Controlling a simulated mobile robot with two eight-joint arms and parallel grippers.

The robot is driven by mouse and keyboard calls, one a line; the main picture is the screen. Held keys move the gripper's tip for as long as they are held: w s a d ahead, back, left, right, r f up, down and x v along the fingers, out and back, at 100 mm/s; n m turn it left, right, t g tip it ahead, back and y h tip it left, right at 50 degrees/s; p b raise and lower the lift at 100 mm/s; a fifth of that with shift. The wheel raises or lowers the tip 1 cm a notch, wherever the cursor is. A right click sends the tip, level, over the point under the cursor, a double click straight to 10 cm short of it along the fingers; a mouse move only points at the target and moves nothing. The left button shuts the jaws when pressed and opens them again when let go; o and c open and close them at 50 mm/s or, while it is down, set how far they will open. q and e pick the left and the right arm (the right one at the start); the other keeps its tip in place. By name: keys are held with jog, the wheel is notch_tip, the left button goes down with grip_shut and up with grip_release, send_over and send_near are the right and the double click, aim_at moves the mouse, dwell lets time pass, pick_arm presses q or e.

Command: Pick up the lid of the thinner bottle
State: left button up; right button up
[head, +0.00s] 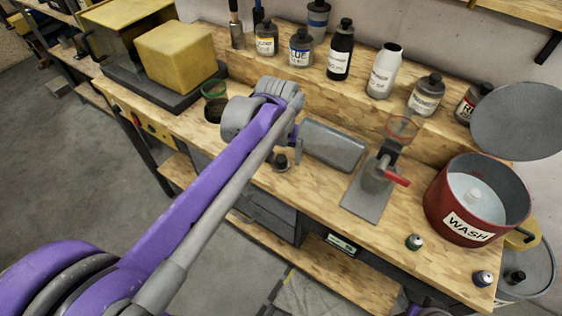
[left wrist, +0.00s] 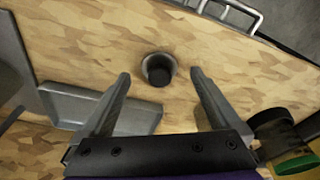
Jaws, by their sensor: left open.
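A small dark lid-like piece (head: 280,161) lies on the wooden workbench near its front edge. In the left wrist view the dark piece (left wrist: 158,70) shows between and just beyond my fingertips, not gripped. It has a grey flared rim and a black centre. My left gripper (left wrist: 160,75) is open and empty above the bench; in the head view its wrist hides much of it (head: 292,150). My right gripper is not in view.
A grey tray (head: 335,146) lies close to my left gripper. A dispenser with a red handle (head: 396,178) and a red WASH bucket (head: 437,198) stand to the right. A green-rimmed jar (head: 214,90) is to the left. Several capped bottles line the back ledge.

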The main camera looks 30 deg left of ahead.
pick_arm(q)
jog(key=shift+w+f, duration=0.1)
jog(key=shift+f, duration=0.55)
jog(key=c, duration=1.4)
jog(key=shift+r, duration=0.1)
